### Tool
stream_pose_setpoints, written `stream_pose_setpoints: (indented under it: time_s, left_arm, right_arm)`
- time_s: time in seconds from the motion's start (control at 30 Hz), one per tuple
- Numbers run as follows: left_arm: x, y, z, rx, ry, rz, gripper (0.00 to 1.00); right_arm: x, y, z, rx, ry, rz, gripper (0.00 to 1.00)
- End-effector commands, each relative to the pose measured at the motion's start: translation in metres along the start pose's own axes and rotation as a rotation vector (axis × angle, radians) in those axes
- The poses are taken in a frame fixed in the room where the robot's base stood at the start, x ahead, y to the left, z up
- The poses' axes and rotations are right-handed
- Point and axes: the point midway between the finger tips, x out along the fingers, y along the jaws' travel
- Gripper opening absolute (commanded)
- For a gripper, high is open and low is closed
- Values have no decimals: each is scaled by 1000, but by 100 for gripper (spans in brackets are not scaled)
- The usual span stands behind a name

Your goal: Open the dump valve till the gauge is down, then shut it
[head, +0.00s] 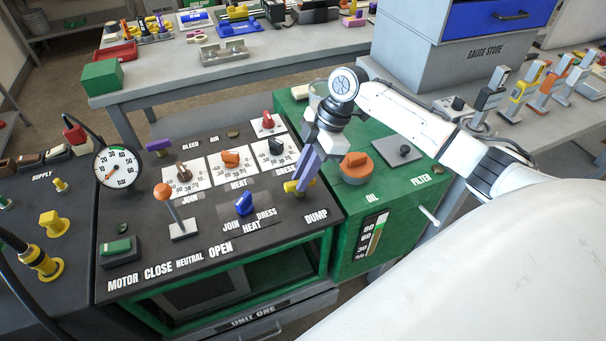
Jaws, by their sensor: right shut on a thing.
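The yellow dump valve handle (291,187) sits on the dark panel top, just above the DUMP label. My right gripper (304,183), with purple fingers, reaches down from the upper right and is shut on this handle, covering part of it. The pressure gauge (117,167) is a round white dial marked bar, at the panel's left edge. It has a green band at its top, and its needle is too small to read surely. My left gripper is not in view.
Near the valve are a blue selector knob (245,205), an orange-knobbed lever (163,192) and an orange oil cap (355,166). Dial knobs on white plates stand behind. A grey bench (152,84) is at the back. Clear panel lies in front of the valve.

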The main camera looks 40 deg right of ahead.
Motion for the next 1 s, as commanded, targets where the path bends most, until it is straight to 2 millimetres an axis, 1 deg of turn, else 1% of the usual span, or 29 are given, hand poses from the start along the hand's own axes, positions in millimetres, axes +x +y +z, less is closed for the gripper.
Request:
stream_pose_setpoints:
  time_s: [0.2,0.63,0.67,0.7,0.77,1.0]
  left_arm:
    - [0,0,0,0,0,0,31]
    - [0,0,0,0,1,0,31]
    - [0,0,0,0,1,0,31]
    - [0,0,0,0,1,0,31]
    - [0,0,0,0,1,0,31]
    - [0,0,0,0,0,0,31]
  right_arm:
    - [-1,1,0,-42,-1,-15,0]
    - [-1,1,0,-52,-2,-18,0]
    - [-1,1,0,-52,-2,-18,16]
    - [-1,1,0,-52,-2,-18,22]
    - [-1,1,0,-51,-2,-18,32]
    - [0,1,0,-50,-1,-19,33]
